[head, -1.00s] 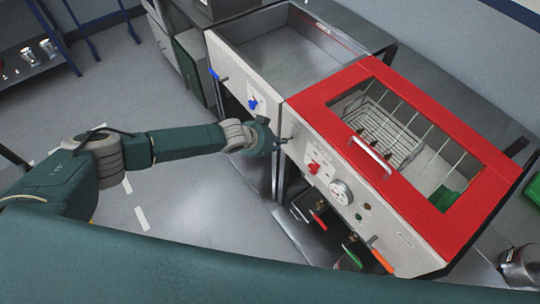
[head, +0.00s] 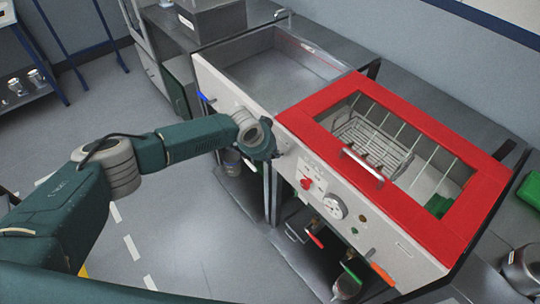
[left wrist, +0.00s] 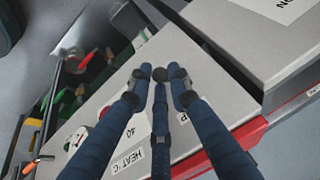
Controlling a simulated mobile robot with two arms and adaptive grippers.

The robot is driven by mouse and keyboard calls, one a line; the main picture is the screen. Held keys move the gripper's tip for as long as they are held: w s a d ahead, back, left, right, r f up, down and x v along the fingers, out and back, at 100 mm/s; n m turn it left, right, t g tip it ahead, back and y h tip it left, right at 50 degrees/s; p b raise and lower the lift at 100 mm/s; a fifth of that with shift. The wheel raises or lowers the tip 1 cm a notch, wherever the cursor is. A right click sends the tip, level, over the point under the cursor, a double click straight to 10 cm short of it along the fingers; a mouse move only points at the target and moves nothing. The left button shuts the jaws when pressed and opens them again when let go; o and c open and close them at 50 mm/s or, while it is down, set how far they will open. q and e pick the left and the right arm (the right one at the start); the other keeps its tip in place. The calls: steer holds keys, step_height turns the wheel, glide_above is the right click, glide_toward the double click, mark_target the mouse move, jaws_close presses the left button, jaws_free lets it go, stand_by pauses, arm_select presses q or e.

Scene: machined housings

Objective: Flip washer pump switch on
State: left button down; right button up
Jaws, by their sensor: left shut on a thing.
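The washer (head: 470,205) has a red-framed glass lid and a pale front panel (head: 385,240). The panel carries a red knob (head: 306,184) and a round dial (head: 334,207). My left gripper (head: 270,150) is at the panel's left end, left of the red knob. A label partly hidden by a finger shows a "P". In the head view my gripper hides the switch, and its position cannot be told. My right gripper is out of view.
An open sink (head: 285,75) with a blue handle (head: 205,98) adjoins the washer on the left. Red, green and orange handles hang below the panel. A green object (head: 530,190) lies at the right. The floor left of the units is clear.

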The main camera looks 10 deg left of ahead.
arm_select(q)
steer(key=shift+w+a+r, duration=0.1)
steer(key=shift+w+r, duration=0.1)
steer(key=shift+w, duration=0.1)
steer(key=c, duration=1.7)
jaws_free()
steer(key=shift+f, duration=0.15)
steer(key=v, duration=1.2)
steer(key=shift+s+f, duration=0.1)
